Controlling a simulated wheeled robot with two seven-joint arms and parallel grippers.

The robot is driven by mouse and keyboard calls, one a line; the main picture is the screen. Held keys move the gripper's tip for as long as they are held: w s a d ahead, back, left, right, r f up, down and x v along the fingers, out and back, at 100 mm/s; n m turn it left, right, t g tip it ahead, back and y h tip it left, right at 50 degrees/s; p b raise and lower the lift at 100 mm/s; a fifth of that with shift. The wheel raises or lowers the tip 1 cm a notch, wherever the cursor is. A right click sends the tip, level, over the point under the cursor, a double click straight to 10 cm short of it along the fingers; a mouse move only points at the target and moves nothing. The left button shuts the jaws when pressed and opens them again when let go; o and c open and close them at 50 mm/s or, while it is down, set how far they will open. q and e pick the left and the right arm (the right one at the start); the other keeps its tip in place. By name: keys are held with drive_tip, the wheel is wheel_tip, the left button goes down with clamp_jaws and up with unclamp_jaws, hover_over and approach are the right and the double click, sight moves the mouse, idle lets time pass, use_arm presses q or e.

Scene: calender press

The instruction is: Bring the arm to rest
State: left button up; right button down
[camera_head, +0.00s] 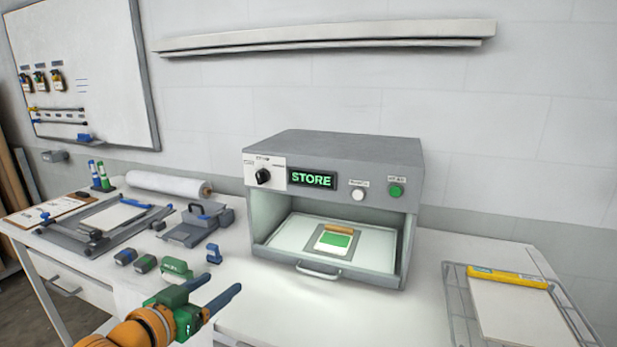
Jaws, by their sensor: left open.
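My left gripper (222,294) comes in at the lower left on an orange arm. Its two blue fingers are spread apart with nothing between them. It is in front of the bench, to the left of the calender press (335,160). My right gripper is not seen.
A wire rack (455,300) with a yellow-edged board stands at the right. At the left are a paper trimmer (80,237), a clipboard (40,212), a white roll (165,184), a grey device (190,235) and several small blocks (145,263). Bench space before the press is clear.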

use_arm(q)
drive_tip(key=s+d+f+g+y, duration=0.1)
drive_tip(key=s+f+g, duration=0.2)
drive_tip(key=s+f, duration=0.5)
drive_tip(key=s+d+f+g+y, duration=0.1)
drive_tip(key=s+f+g+y, duration=0.3)
drive_tip(key=f, duration=0.6)
drive_tip(key=s+a+f+n+g, duration=0.1)
drive_tip(key=s+f+g, duration=0.15)
drive_tip(key=s, duration=0.55)
drive_tip(key=s+a+f+n+g, duration=0.1)
drive_tip(key=s+f, duration=0.3)
drive_tip(key=s, duration=0.4)
wheel_tip(320, 180, down, 18)
drive_tip(key=s+r+g, duration=0.1)
drive_tip(key=s, duration=0.2)
drive_tip(key=s+a+f+g, duration=0.1)
drive_tip(key=s+f, duration=0.9)
drive_tip(key=s, duration=0.2)
drive_tip(key=shift+a, duration=0.4)
